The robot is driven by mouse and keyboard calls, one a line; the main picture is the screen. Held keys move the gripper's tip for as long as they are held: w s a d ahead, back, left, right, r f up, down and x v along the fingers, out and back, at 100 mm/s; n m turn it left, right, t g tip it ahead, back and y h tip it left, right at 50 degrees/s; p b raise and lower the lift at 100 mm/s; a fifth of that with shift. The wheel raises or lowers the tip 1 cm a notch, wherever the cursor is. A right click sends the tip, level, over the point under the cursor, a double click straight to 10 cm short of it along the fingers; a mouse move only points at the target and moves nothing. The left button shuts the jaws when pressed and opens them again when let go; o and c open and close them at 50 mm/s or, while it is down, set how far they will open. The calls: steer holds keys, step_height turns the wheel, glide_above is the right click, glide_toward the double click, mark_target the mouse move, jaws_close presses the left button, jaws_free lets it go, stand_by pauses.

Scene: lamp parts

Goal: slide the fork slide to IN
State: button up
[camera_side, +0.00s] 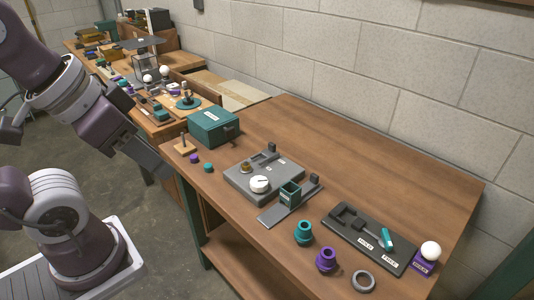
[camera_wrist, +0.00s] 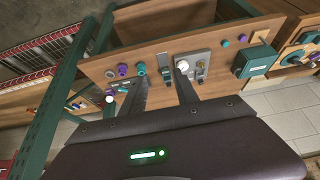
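No IN label is readable, so I cannot tell for sure which part is the fork slide. A teal block (camera_side: 289,194) sits on a grey rail plate (camera_side: 270,216) with a dark upright at its far end. Behind it, a grey plate (camera_side: 236,182) carries a white knob (camera_side: 260,184), a brass piece (camera_side: 246,167) and a dark block in a slot (camera_side: 270,148). The knob also shows in the wrist view (camera_wrist: 183,66). My gripper (camera_wrist: 160,77) is open and empty, its two fingers apart. In the side view it is left of the bench, away from these parts.
A black tray (camera_side: 345,228) with a teal handle (camera_side: 386,239) lies at right, beside a white ball (camera_side: 431,250) on a purple block. Teal (camera_side: 303,233) and purple (camera_side: 326,260) collars and a grey ring (camera_side: 363,281) stand in front. A teal box (camera_side: 213,126) stands at left. The bench's back is clear.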

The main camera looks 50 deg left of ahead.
steer(key=shift+o, duration=0.2)
steer(key=shift+o, duration=1)
steer(key=shift+w+r, duration=0.1)
steer(key=shift+w, duration=0.15)
steer(key=g, duration=0.1)
glide_above(272, 143)
steer(key=s, duration=0.4)
step_height(272, 143, down, 18)
steer(key=x, duration=0.7)
steer(key=shift+w, duration=0.2)
steer(key=shift+w+f, duration=0.1)
steer(key=shift+f, duration=0.15)
